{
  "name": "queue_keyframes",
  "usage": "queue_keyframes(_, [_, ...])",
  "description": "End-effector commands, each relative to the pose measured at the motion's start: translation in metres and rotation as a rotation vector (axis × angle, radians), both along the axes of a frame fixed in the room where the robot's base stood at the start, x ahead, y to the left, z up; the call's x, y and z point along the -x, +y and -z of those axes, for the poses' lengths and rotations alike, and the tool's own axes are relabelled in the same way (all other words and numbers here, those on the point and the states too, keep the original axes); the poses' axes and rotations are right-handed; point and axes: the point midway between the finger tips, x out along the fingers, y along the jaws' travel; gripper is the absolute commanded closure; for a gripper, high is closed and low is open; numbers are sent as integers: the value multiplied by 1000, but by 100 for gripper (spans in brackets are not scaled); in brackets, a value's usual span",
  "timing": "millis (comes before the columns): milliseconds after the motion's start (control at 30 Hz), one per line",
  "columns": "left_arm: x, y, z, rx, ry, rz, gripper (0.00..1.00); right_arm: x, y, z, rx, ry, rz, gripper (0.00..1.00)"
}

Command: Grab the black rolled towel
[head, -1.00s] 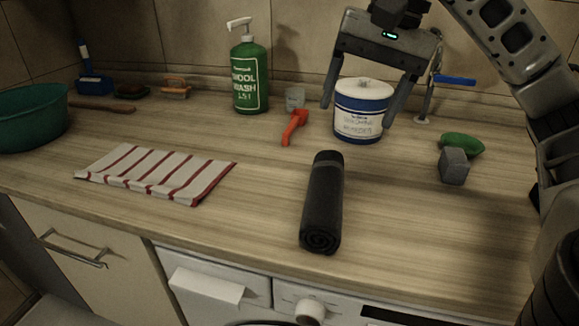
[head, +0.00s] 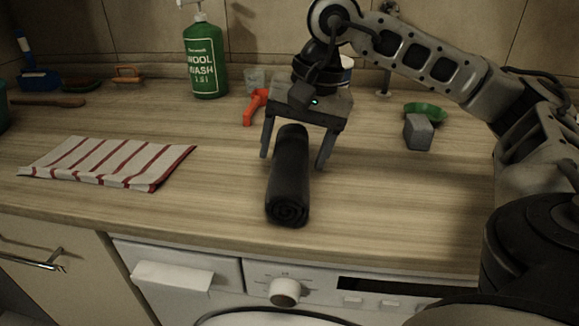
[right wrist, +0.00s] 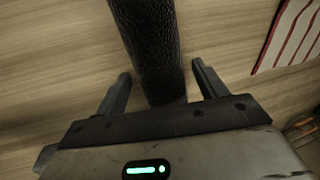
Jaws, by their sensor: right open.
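The black rolled towel (head: 289,180) lies on the wooden counter near its front edge, its rolled end facing me. My right gripper (head: 292,160) is open, with one finger on each side of the towel's far part in the head view. In the right wrist view the towel (right wrist: 150,40) runs between the two spread fingers of the gripper (right wrist: 163,88), with a gap on each side. I cannot tell how high the fingertips are above the counter. My left gripper is not in view.
A red-striped cloth (head: 108,160) lies to the left. Behind stand a green wool wash bottle (head: 205,60), an orange tool (head: 256,106) and a white-and-blue tub (head: 347,68), partly hidden by my arm. A grey block (head: 417,132) and green dish (head: 426,111) sit at right.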

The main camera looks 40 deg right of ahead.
Motion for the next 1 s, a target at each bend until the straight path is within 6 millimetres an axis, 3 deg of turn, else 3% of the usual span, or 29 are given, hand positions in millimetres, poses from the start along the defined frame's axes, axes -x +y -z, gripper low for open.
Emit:
queue_keyframes(133, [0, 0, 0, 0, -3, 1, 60, -3, 3, 17, 0, 0, -1, 29])
queue_keyframes(400, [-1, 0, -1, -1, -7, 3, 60, -4, 4, 20, -1, -1, 0, 29])
queue_keyframes(533, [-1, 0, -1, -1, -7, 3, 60, -4, 3, 20, -1, -1, 0, 62])
queue_keyframes(567, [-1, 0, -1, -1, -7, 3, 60, -4, 3, 20, -1, -1, 0, 65])
queue_keyframes(1000, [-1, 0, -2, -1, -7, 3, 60, -4, 4, 10, -1, -4, 0, 65])
